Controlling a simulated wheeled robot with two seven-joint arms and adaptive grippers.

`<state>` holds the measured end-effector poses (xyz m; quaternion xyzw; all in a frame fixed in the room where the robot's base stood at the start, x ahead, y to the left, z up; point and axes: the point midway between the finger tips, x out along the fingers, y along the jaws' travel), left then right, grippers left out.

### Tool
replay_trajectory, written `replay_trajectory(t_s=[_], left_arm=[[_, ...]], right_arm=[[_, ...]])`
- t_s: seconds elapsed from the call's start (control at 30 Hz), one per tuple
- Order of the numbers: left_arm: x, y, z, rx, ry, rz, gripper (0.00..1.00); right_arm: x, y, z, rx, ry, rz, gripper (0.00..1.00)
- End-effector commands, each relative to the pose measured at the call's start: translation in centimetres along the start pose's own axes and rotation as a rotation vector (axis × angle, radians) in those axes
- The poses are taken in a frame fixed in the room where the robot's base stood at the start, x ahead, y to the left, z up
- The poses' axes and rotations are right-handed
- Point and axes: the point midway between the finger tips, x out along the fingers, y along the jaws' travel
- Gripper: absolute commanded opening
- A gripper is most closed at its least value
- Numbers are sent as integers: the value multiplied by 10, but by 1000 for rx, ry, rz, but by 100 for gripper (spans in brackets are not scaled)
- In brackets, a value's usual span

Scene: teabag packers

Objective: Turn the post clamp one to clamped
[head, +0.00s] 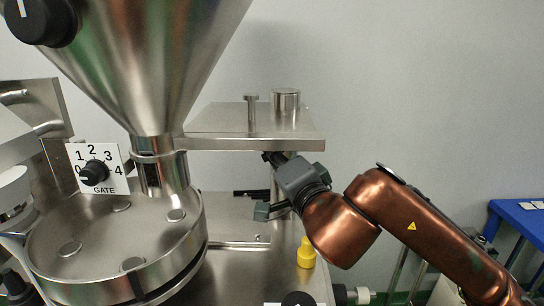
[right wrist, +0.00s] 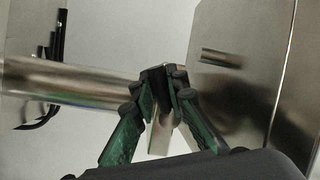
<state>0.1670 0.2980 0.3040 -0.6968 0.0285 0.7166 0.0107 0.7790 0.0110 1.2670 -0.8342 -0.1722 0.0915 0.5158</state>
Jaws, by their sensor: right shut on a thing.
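A round metal post (head: 275,186) stands under the metal shelf of the machine; it runs sideways in the right wrist view (right wrist: 75,80). My right gripper (head: 268,184) is at this post, just under the shelf, with its arm coming in from the right. In the right wrist view, the right gripper (right wrist: 162,92) has its green-padded fingers closed around a small dark piece, apparently the handle of the post clamp (right wrist: 158,78). The fingers hide most of it, and I cannot tell its turn position. My left gripper is not in view.
The metal shelf (head: 230,143) is close above my right gripper. A steel hopper (head: 150,60), a round dish (head: 100,240) and a gate dial (head: 96,172) are at left. A yellow knob (head: 306,253) stands below the gripper. A blue table (head: 515,222) is at far right.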

Motion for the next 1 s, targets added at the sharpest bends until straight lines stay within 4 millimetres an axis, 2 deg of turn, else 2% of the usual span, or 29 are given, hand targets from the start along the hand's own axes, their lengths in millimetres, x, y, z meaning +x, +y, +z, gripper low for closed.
replay_trajectory(t_s=[0.6, 1.0], left_arm=[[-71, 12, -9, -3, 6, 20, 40], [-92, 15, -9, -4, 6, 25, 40]], right_arm=[[3, -12, -1, 394, 78, -137, 0], [3, -19, -4, 509, 104, -179, 0]])
